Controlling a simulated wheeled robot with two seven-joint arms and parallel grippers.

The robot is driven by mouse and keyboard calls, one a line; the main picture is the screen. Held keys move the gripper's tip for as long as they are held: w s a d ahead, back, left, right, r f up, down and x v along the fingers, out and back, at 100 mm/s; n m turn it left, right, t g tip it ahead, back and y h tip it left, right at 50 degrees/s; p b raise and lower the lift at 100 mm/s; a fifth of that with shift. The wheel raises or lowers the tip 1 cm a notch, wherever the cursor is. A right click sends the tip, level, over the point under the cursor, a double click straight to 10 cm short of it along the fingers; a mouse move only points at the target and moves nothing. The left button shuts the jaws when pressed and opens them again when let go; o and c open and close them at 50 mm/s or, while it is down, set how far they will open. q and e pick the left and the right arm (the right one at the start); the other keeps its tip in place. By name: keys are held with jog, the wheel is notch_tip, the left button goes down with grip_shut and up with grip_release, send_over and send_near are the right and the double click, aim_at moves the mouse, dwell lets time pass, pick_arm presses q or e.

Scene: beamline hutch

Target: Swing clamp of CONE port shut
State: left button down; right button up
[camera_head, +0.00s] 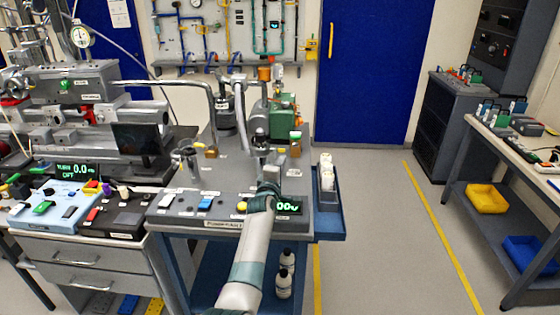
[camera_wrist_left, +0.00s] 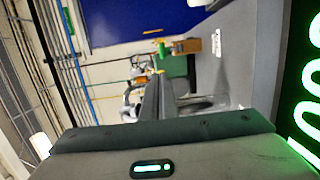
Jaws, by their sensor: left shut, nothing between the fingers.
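My left gripper (camera_head: 266,165) reaches over the front right of the grey cart top (camera_head: 225,180), just behind the lit green display. Its fingers are shut and empty; in the left wrist view they are a dark narrow pair (camera_wrist_left: 152,100). Metal fittings stand on the cart: one at the left (camera_head: 187,155), a dark cylindrical one at the back (camera_head: 224,112). Labels are too small to read, so I cannot tell which is the CONE port. Its clamp cannot be made out, and my gripper may hide part of it. My right gripper is not in view.
Bent metal pipes cross above the cart. A blue side tray (camera_head: 328,205) holds white containers. A lathe-like machine (camera_head: 80,105) is at the left. Floor at the right is clear.

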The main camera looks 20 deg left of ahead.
pick_arm(q)
jog(key=s+p, duration=0.2)
jog(key=s+d+p, duration=0.1)
jog(key=s+p, duration=0.1)
jog(key=s, duration=0.1)
jog(key=s+d+p, duration=0.1)
jog(key=s+p, duration=0.2)
jog(key=shift+r, duration=0.1)
jog(key=shift+s+d, duration=0.15)
jog(key=shift+s, duration=0.45)
